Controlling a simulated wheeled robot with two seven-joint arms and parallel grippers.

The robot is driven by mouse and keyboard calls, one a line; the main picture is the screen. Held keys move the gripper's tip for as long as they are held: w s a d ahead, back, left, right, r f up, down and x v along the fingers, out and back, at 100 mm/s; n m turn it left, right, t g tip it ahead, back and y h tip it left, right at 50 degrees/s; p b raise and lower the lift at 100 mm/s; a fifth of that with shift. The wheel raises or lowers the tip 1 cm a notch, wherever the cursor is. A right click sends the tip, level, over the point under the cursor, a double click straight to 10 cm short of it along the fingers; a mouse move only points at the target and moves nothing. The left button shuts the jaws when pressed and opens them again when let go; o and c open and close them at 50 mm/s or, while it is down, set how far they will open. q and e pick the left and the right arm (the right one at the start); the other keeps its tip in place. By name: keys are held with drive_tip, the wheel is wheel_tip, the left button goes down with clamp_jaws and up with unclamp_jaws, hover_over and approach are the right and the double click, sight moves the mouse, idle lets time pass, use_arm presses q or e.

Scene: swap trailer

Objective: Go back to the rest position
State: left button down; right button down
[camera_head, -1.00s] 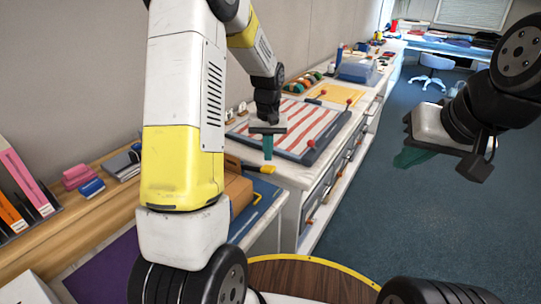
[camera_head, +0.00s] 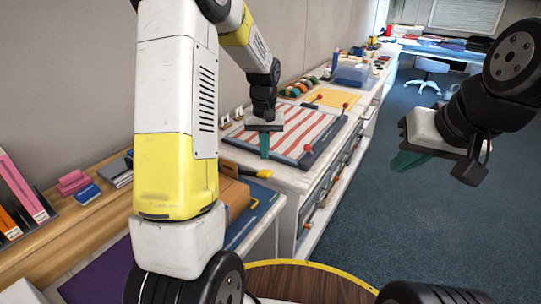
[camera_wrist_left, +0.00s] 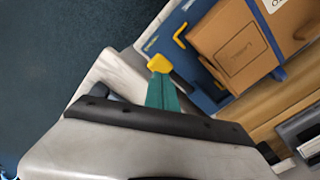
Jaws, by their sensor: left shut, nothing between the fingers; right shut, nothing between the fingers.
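My left gripper (camera_head: 264,146) has teal fingers that are shut and empty. In the head view it hangs in front of the near edge of a tray with red and white striped cloth (camera_head: 290,128). In the left wrist view its fingers (camera_wrist_left: 162,92) show beside a yellow-ended black handle (camera_wrist_left: 160,64), with no clear contact. My right gripper (camera_head: 408,160) is shut and empty, held over the open floor at the right. Its teal fingers point to the lower left.
A cardboard box (camera_wrist_left: 240,45) lies on a blue mat (camera_wrist_left: 157,38). It is partly hidden behind my left arm in the head view. White drawer cabinets (camera_head: 318,200) run along the wall. Blue carpet (camera_head: 440,240) is open at the right. A chair (camera_head: 430,68) stands far back.

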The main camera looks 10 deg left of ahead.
use_arm(q)
drive_tip(key=s+r+m+t+h, duration=0.1)
drive_tip(key=s+r+t, duration=0.2)
drive_tip(key=s+r, duration=0.95)
drive_tip(key=s+d+r+t, duration=0.1)
drive_tip(key=s+r, duration=0.1)
drive_tip(key=s, duration=0.4)
drive_tip(key=s+d+r+m+t+h, duration=0.1)
drive_tip(key=s+r+t, duration=0.1)
drive_tip(key=s, duration=0.3)
drive_tip(key=shift+s+r+m, duration=0.3)
drive_tip(key=shift+s, duration=0.1)
